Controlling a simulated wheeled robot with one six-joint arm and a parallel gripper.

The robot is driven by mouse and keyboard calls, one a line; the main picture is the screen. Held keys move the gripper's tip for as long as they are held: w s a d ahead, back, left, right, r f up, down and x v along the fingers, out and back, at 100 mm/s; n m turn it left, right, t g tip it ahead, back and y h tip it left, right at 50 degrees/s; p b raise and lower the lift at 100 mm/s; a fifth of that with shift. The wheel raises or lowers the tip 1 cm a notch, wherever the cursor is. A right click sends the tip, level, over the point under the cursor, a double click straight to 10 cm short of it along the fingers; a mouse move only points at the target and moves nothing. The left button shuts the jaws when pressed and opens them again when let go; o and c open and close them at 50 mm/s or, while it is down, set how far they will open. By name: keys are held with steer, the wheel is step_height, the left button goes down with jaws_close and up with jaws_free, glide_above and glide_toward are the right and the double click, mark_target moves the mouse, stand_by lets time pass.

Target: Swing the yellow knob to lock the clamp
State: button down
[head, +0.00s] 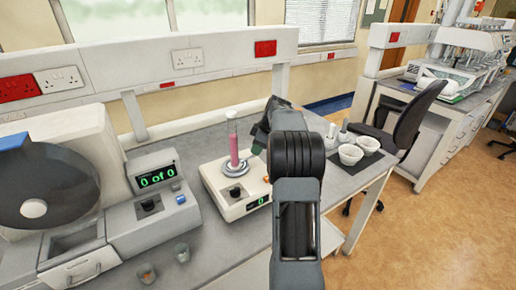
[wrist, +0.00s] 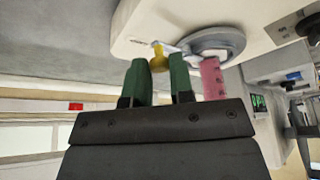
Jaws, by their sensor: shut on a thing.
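The yellow knob (wrist: 159,58) shows in the wrist view on the end of a short lever beside the round grey clamp (wrist: 215,41). My gripper (wrist: 160,62) has its two green fingers on either side of the knob and is shut on it. In the head view the knob is hidden behind my gripper (head: 259,139) and arm. The clamp also shows in the head view (head: 226,175), on top of a white instrument (head: 245,206). A pink, clear-topped cylinder (head: 234,148) stands upright at the clamp; its pink part also shows in the wrist view (wrist: 213,79).
A machine with a "0 of 0" display (head: 157,175) stands on the bench at the left. Two small cups (head: 182,252) are at the front. White mortars (head: 351,154) sit on a dark mat at the right. An office chair (head: 408,120) is beyond.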

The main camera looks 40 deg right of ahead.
steer(key=c, duration=1)
jaws_free()
steer(key=shift+r, duration=0.15)
steer(key=v, duration=1.3)
steer(key=shift+s+r, duration=0.2)
steer(key=shift+d, duration=0.1)
